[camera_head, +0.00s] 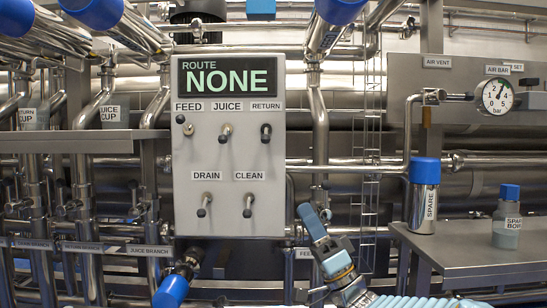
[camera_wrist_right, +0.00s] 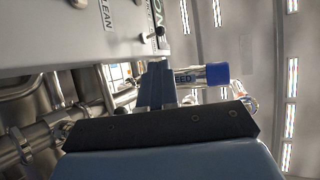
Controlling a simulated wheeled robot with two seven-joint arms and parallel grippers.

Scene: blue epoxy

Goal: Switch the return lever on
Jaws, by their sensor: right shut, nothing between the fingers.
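The grey control panel (camera_head: 230,220) stands in the middle of the head view, its display reading ROUTE NONE. The return lever (camera_head: 265,134) is a small metal lever with a dark end under the RETURN label, at the panel's upper right; I cannot tell its exact tilt. My right gripper (camera_head: 304,208) is below and to the right of it, apart from the panel, shut and empty, pointing up. In the right wrist view the shut blue fingers (camera_wrist_right: 155,70) lie beside the panel (camera_wrist_right: 50,40), near small levers at its edge. My left gripper is not in view.
Other levers sit close by: feed (camera_head: 187,127), juice (camera_head: 226,132), drain (camera_head: 203,208) and clean (camera_head: 248,208). A vertical pipe (camera_head: 320,120) runs right of the panel. A pressure gauge (camera_head: 497,96) hangs above.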

